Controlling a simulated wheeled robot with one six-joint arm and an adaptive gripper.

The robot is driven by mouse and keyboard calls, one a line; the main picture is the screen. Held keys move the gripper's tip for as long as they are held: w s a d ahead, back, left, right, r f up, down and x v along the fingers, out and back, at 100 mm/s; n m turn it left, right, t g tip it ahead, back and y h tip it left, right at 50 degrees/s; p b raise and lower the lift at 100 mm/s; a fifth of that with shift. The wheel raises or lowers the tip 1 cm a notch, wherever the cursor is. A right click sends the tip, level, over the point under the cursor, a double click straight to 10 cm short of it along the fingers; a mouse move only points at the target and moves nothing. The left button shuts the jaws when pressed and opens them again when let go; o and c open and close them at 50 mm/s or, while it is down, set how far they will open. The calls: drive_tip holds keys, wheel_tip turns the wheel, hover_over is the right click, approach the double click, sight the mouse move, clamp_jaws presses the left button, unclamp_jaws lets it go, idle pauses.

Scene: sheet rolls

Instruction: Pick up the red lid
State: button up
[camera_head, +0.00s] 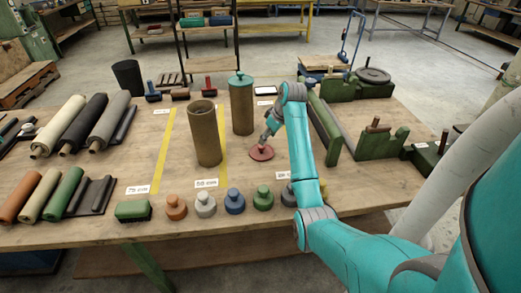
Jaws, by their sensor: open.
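My gripper (264,143) points down right over the lid's middle. It is open and small in this view, and it hides part of the lid's centre. I cannot tell whether the fingers touch the lid or stand around a knob. The nearer tube (207,138) is open at the top, to the left of the lid. The farther tube (242,108) wears a teal lid (240,78) with a knob.
Several coloured knobbed pieces, such as a green one (263,199), line the table's front edge. A green brush (132,210) lies left of them. Fabric rolls (60,125) cover the left side. Green stands (375,145) are to the right of my arm. Yellow strips (165,150) mark the table.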

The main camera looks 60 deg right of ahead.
sight(262, 149)
drive_tip(key=shift+x, duration=3.7)
drive_tip(key=shift+a, duration=0.1)
drive_tip(key=c, duration=1.2)
